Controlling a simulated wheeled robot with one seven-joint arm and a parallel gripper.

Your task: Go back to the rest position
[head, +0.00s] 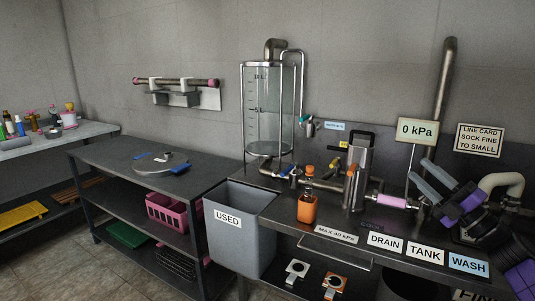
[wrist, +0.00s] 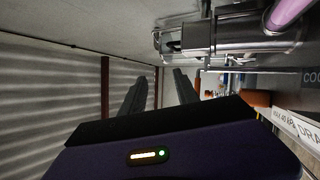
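My gripper (head: 418,169) is at the right in the head view, above the right part of the dark metal bench (head: 355,222). Its two grey fingers stand apart with nothing between them. In the wrist view the fingers of my gripper (wrist: 161,77) also show apart and empty. The purple and black body of my gripper hides part of the bench and pipes behind it.
Close by are a pipe with a pink sleeve (head: 392,202), a steel housing (head: 356,170), a 0 kPa sign (head: 417,131) and a curved pale pipe (head: 503,180). An orange bottle (head: 307,208) and a grey USED bin (head: 240,235) stand further left.

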